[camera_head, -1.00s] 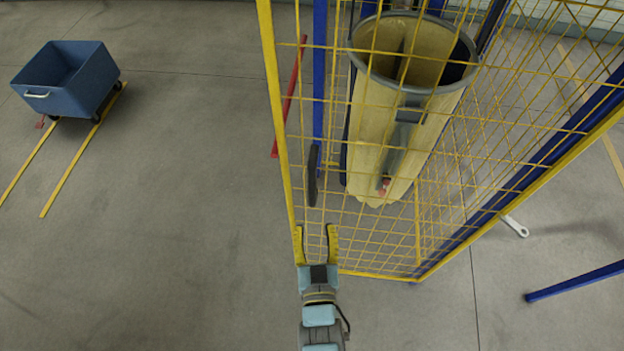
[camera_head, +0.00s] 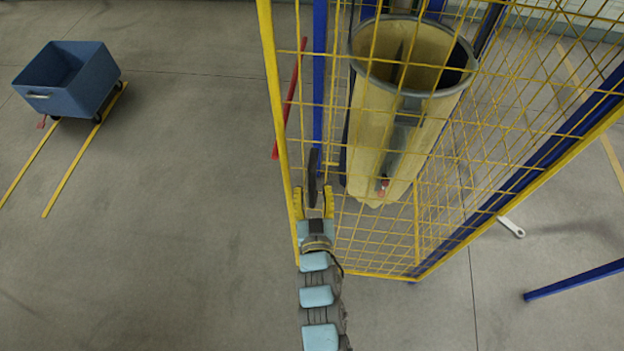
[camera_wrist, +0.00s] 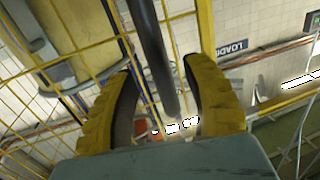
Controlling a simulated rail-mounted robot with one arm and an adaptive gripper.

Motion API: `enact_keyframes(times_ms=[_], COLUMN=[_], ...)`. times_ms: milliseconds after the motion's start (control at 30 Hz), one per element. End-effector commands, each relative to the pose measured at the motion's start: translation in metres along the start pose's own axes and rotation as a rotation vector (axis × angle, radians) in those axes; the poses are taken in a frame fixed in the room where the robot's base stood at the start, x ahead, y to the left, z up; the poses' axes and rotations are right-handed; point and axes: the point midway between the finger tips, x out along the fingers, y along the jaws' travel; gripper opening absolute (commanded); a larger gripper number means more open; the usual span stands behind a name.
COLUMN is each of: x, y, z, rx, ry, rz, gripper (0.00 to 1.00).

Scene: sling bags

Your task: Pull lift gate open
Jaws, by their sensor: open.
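A yellow wire-mesh gate panel (camera_head: 375,235) with a yellow side post (camera_head: 275,95) stands in front of a blue-framed enclosure. A dark upright handle bar (camera_head: 312,175) is by the panel's left side in the head view. My gripper (camera_head: 314,198) is at the lower part of that bar, with its yellow fingers spread to either side. In the wrist view the dark bar (camera_wrist: 150,45) runs down between the two open fingers (camera_wrist: 161,68). A gap shows on each side of the bar there; contact cannot be made out.
A large cream sling bag with a grey rim (camera_head: 410,110) hangs inside the mesh. A red bar (camera_head: 289,100) is left of the blue post (camera_head: 319,70). A blue wheeled cart (camera_head: 70,82) stands at far left. The floor between is clear.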

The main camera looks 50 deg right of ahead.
Motion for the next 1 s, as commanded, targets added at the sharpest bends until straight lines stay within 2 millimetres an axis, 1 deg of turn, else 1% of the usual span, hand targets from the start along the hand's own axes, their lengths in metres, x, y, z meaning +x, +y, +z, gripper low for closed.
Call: enact_keyframes(times_ms=[100, 300, 700, 733, 767, 800, 900, 1000], x=[0.012, 0.025, 0.028, 0.028, 0.028, 0.028, 0.028, 0.028], y=[0.000, 0.000, 0.000, 0.000, 0.000, 0.000, 0.000, 0.000], z=[-0.001, 0.000, 0.001, 0.001, 0.001, 0.001, 0.001, 0.001], rx=[0.001, 0.001, 0.001, 0.001, 0.001, 0.001, 0.001, 0.001], ry=[0.000, -0.001, -0.001, -0.001, -0.001, -0.001, -0.001, -0.001], rz=[0.001, 0.000, 0.000, 0.000, 0.000, 0.000, 0.000, 0.000], gripper=[0.49, 0.49, 0.49, 0.47, 0.38, 0.27, 0.00, 0.00])
